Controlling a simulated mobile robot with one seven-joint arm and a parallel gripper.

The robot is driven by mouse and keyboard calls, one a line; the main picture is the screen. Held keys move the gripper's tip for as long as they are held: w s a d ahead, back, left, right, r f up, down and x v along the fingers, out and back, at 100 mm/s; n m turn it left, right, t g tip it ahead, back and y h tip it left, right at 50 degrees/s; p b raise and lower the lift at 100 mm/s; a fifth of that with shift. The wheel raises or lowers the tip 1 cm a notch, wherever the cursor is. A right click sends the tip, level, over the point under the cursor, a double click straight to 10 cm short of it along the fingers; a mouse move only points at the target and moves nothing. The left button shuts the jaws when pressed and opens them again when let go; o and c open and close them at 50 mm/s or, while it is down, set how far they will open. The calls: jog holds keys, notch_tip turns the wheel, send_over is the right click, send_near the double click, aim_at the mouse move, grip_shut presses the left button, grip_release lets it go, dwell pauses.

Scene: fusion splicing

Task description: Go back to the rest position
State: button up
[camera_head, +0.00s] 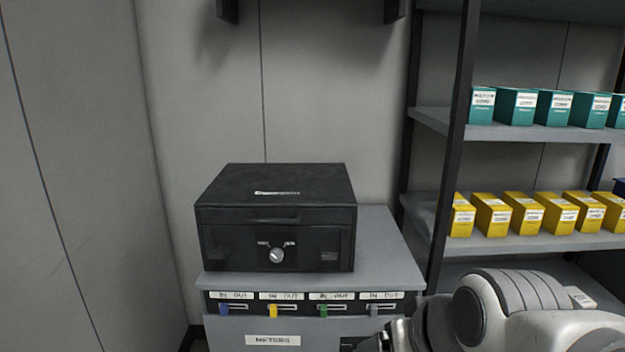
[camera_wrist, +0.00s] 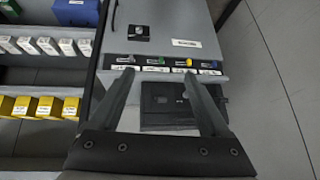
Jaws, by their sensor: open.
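My gripper (camera_wrist: 160,98) shows in the wrist view with its two fingers spread apart and nothing between them. In the head view my arm is at the lower right, in front of the cabinet's right edge, and the fingertips are not clearly seen. A black box (camera_head: 276,218) with a round silver knob (camera_head: 276,255) sits closed on the grey cabinet (camera_head: 385,245). The wrist view looks at the cabinet front, where the colored tabs (camera_wrist: 178,63) lie beyond the fingers.
Shelves at the right hold teal boxes (camera_head: 515,106) and yellow boxes (camera_head: 525,215). The cabinet front has a row of IN/OUT labels (camera_head: 282,296) with blue, yellow, green and grey tabs. A bare wall (camera_head: 80,170) stands at the left.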

jog(key=s+d+m+g+h, duration=0.1)
jog(key=s+d+h, duration=0.1)
jog(key=s+d, duration=0.25)
notch_tip(320, 180, up, 17)
jog(key=a+p, duration=0.1)
jog(key=p, duration=1.5)
jog(key=shift+s+a+f+p, duration=0.15)
jog(key=shift+s+f+p, duration=0.05)
jog(key=shift+s+p, duration=0.1)
